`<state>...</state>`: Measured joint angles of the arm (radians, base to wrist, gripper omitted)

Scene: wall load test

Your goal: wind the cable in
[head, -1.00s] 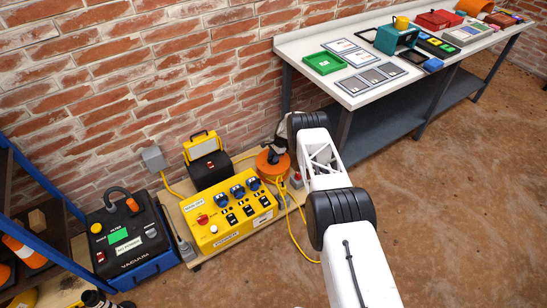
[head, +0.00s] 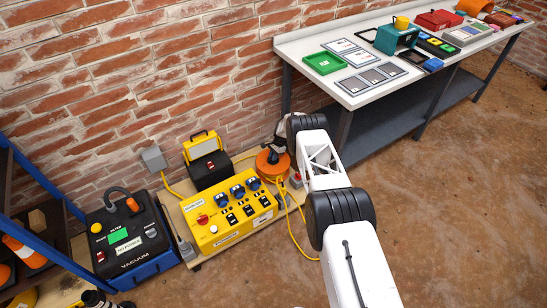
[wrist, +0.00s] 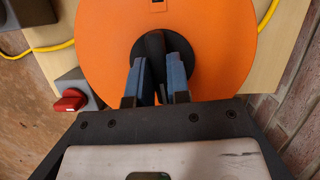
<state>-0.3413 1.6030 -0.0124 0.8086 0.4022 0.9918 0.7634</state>
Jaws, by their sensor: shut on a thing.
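An orange cable reel (head: 268,166) stands on the wooden board by the brick wall, partly hidden behind my arm in the head view. In the wrist view the orange face of the reel (wrist: 215,40) fills the top middle. My gripper (wrist: 160,68) is shut on a dark handle (wrist: 152,46) at the dark round hub of the reel. The yellow cable (head: 291,225) comes off the reel and trails down onto the floor in the head view. Yellow cable (wrist: 52,48) also shows at both sides of the reel in the wrist view.
A yellow power box (head: 230,217) with blue sockets stands left of the reel. A grey box with a red knob (wrist: 70,101) is close to my gripper. A black and blue vacuum (head: 130,240) is further left, and a workbench (head: 350,100) behind right.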

